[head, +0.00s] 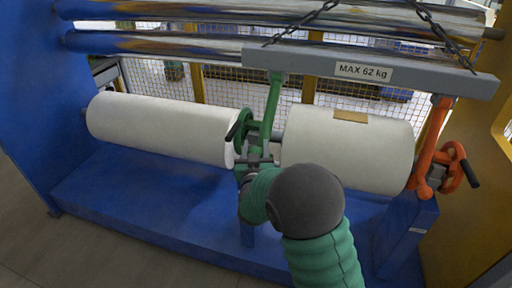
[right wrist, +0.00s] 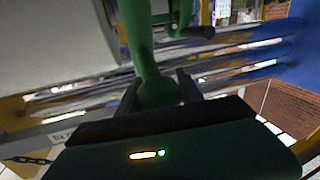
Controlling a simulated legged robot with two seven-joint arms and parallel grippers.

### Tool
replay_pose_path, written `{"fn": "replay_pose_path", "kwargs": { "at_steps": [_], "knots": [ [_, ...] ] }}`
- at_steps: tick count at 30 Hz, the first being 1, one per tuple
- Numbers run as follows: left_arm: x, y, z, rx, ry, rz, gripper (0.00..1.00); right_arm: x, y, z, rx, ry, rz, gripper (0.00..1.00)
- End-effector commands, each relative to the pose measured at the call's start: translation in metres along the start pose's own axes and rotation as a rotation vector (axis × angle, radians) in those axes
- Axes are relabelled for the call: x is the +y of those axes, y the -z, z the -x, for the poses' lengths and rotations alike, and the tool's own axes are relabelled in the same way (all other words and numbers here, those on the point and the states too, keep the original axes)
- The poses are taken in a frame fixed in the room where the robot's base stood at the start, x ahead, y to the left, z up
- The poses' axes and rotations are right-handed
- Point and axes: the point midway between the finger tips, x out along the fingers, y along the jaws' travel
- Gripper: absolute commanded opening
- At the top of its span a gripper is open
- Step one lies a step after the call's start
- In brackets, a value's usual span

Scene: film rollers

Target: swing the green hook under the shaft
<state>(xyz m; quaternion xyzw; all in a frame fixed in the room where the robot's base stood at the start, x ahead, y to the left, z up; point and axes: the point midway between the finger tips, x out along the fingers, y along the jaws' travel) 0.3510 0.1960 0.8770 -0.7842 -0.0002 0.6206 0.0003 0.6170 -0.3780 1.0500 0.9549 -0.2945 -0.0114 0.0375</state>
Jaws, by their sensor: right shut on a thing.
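The green hook (head: 268,110) hangs from the left part of the grey lifting beam (head: 300,57) and comes down in the gap between two white rolls. My right gripper (head: 246,180) is at its lower end, partly hidden by my own wrist. In the right wrist view the green hook (right wrist: 143,45) runs down between the two fingers of the gripper (right wrist: 160,88), which is shut on it. A short piece of the shaft (head: 278,137) shows beside the right roll. Whether the hook's tip lies under the shaft is hidden. My left gripper is not in view.
The left roll (head: 165,128) and right roll (head: 348,150) lie over a blue machine base (head: 140,195). An orange hook (head: 430,145) with a handwheel hangs at the beam's right end. Chains (head: 440,32) hold the beam. Shiny metal rollers (head: 160,42) run across behind.

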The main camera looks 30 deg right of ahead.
Motion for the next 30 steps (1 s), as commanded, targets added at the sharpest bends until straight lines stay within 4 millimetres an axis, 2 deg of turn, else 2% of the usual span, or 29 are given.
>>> {"fn": "replay_pose_path", "kwargs": {
  "at_steps": [1,3,12,17,23,30],
  "knots": [
    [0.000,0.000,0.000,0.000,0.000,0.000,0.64,0.001,0.000,-0.001,-0.001,-0.002,0.000,0.09],
    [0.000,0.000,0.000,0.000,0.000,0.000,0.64,0.001,-0.001,-0.001,-0.001,-0.003,0.000,0.00],
    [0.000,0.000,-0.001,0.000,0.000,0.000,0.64,0.001,-0.001,-0.001,0.000,-0.003,0.000,0.00],
    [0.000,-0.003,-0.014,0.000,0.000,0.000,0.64,0.001,-0.010,-0.003,0.019,-0.004,0.006,0.00],
    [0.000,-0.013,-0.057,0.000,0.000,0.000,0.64,0.002,-0.037,-0.014,0.093,-0.010,0.026,0.00],
    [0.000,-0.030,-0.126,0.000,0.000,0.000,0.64,0.005,-0.073,-0.039,0.237,-0.021,0.065,0.00]
  ]
}}
